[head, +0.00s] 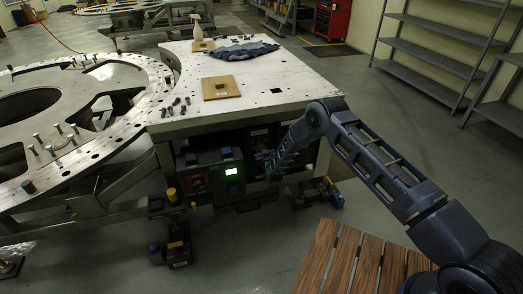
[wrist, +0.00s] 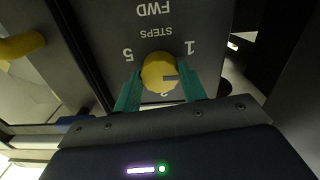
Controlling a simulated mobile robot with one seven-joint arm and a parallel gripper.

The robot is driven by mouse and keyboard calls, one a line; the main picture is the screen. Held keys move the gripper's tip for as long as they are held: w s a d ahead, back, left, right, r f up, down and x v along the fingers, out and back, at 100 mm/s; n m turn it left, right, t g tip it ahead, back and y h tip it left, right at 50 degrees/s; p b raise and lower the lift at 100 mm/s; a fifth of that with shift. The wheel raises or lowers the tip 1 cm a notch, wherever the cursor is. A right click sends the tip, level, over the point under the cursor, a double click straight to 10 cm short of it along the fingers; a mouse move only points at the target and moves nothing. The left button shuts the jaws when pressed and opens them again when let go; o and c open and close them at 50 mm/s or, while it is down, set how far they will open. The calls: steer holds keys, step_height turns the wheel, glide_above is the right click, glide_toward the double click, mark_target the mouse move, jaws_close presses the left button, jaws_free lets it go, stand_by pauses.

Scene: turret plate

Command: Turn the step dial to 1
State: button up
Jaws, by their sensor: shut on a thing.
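The step dial (wrist: 157,69) is a round yellow knob on a dark panel (wrist: 112,30), with a dark pointer mark toward its right side in the wrist view. The lettering is upside down there: STEPS and FWD, a 5 at the dial's left, a 1 at its upper right, and a partly hidden numeral below. The mark points right, below the 1. My gripper (wrist: 160,80) has its two green fingers shut on the dial, one on each side. In the head view my gripper (head: 268,167) is at the panel under the table, and the dial cannot be made out.
A lit green display (head: 231,171) is left of my gripper. The white table top (head: 265,85) overhangs the panel and holds a cloth, wooden plates and bolts. A wooden slatted surface (head: 345,262) lies below my arm. Grey shelves (head: 430,60) stand at the right.

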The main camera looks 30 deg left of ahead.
steer(key=n, duration=0.6)
steer(key=shift+f, duration=0.15)
steer(key=shift+d+n, duration=0.1)
steer(key=shift+n, duration=0.2)
steer(key=o, duration=1)
steer(key=v, duration=1)
steer(key=shift+s+d, duration=0.25)
